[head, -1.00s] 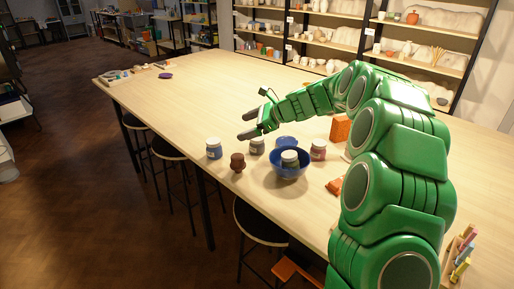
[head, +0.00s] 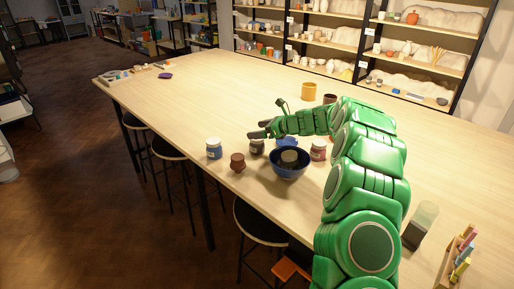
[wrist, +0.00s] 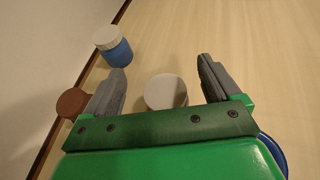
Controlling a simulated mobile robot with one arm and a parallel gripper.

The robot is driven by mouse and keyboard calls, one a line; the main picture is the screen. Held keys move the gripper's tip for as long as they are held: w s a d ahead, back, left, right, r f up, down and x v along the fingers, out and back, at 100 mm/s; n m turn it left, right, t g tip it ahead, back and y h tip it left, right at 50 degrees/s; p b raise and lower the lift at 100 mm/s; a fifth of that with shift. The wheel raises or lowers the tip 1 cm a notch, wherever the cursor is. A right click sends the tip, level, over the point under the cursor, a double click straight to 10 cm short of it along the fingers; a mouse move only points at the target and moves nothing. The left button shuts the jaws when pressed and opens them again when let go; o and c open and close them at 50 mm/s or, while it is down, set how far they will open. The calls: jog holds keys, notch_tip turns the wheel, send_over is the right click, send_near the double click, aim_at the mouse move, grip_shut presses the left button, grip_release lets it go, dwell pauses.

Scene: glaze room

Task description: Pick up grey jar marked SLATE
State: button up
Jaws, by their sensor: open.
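The grey jar (head: 256,147) with a pale lid stands upright on the table between the blue jar (head: 213,148) and the dark blue bowl (head: 290,170). Its marking is too small to read. My gripper (head: 261,129) is open, just above and behind this jar in the head view. In the wrist view, a round pale lid (wrist: 165,91) shows between my gripper's spread fingers (wrist: 163,84), nearer the left one. This appears to be the grey jar's lid; its body is mostly hidden below. I see no contact between fingers and jar.
A brown cup (head: 237,162) stands close in front of the jar. Another lidded jar (head: 289,158) sits in the bowl, and a reddish jar (head: 318,151) stands to the right. A small blue item (head: 287,141) lies behind the bowl.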

aim_at(257, 145)
jog(key=shift+f, duration=0.4)
notch_tip(257, 145, down, 3)
jog(key=shift+a+f, duration=0.1)
jog(key=shift+x, duration=1.35)
jog(key=c, duration=1.3)
